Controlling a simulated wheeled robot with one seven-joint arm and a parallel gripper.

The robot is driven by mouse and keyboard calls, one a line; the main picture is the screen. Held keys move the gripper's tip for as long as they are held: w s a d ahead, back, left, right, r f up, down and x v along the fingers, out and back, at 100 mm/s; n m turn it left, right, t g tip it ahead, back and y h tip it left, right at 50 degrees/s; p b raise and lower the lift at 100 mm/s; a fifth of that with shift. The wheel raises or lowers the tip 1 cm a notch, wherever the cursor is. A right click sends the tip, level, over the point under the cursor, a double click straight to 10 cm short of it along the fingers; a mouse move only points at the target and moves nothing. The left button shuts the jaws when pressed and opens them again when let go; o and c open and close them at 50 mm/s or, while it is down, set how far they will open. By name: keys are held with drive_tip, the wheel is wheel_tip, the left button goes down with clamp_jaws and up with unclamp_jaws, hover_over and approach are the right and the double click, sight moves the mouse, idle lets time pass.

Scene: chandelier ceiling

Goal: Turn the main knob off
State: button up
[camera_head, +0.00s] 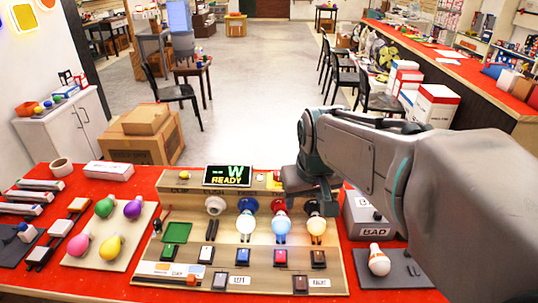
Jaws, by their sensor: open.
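A wooden test board (166,250) lies on the red table, with a small display (228,175) reading "READY" at its back edge. Three bulbs glow in their sockets: one in a blue socket (246,222), one in a red socket (281,230), one in a black socket (316,226). A small red and yellow part (274,180) at the board's back right may be the main knob; my gripper partly covers it, and its setting cannot be read. My gripper (308,203) is open, above the back right of the board, its tips close to the red and black sockets.
A white socket (214,206) holds no bulb. Several switches line the board's front. A grey "BAD" box (372,232) and a bulb on a dark pad (379,262) are at right. Coloured bulbs lie on a tray (83,262) at left. My arm covers the table's right side.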

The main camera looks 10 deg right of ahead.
drive_tip(key=w+d+f+n+y+b, duration=0.1)
drive_tip(key=w+f+n+b, duration=0.15)
drive_tip(key=w, duration=2.05)
drive_tip(key=shift+m+t, duration=0.4)
drive_tip(key=shift+m, duration=0.05)
drive_tip(key=p+x, duration=0.2)
drive_tip(key=x, duration=1.1)
drive_tip(key=shift+w+f, duration=0.1)
drive_tip(key=shift+f, duration=0.3)
drive_tip(key=c, duration=1)
